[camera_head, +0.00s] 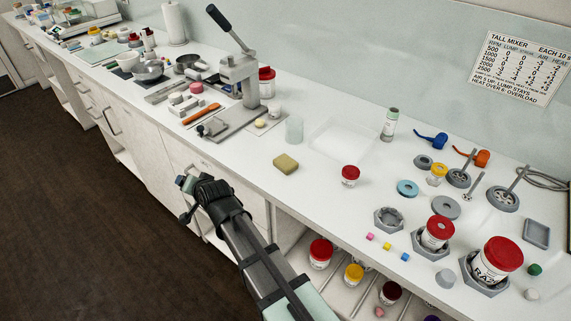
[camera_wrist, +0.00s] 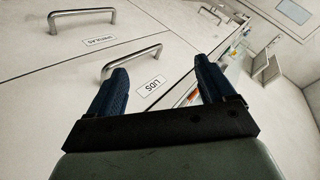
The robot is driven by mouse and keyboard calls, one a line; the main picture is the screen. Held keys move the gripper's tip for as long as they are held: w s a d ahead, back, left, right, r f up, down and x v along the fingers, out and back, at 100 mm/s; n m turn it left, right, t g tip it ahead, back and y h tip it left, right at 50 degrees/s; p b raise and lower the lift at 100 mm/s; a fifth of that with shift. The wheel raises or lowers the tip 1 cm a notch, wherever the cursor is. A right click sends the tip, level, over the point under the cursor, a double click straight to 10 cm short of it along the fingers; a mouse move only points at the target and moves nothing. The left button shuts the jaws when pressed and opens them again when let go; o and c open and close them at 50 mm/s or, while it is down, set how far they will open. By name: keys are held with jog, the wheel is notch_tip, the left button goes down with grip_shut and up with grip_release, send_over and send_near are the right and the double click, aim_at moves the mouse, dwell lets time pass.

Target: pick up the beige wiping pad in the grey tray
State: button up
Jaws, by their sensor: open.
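A beige block that looks like the wiping pad (camera_head: 285,164) lies on the bare white counter, near its front edge, in the head view. A small grey tray (camera_head: 537,233) lies at the far right of the counter and looks empty. My gripper (camera_head: 183,199) is in front of the counter, left of the pad and well apart from it. In the wrist view my gripper (camera_wrist: 160,70) is open, with nothing between its fingers, and faces the drawer fronts. The pad does not show in the wrist view.
A lever press (camera_head: 240,75) stands behind and left of the pad. A clear beaker (camera_head: 294,130) and a red-lidded jar (camera_head: 350,175) are near it. Drawer handles (camera_wrist: 130,63) stick out below the counter. The counter right around the pad is clear.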

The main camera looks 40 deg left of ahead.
jog(key=w+a+r+n, duration=0.1)
jog(key=w+r+n, duration=0.4)
jog(key=r, duration=0.4)
jog(key=w+d+r+h, duration=0.1)
jog(key=w+d+h, duration=0.1)
jog(key=w, duration=0.1)
jog(key=w+d+r+n+h, duration=0.1)
jog(key=w+d, duration=0.1)
jog(key=w, duration=0.1)
jog(key=w+d+r+n+g+h, duration=0.1)
jog(key=w+d+h, duration=0.1)
jog(key=w, duration=0.1)
jog(key=shift+w+d+r+h, duration=0.15)
jog(key=shift+d+r+h, duration=0.05)
jog(key=shift+d+h, duration=0.1)
jog(key=w+d+r+n+g+h, duration=0.1)
jog(key=w+d+r+n+h, duration=0.45)
jog(key=d, duration=0.65)
jog(key=m, duration=0.2)
send_over(286, 162)
notch_tip(286, 162, down, 6)
jog(key=shift+s+f, duration=0.1)
jog(key=shift+f, duration=2.75)
jog(key=c, duration=1.1)
jog(key=shift+w+r, duration=0.15)
jog(key=shift+w, duration=0.05)
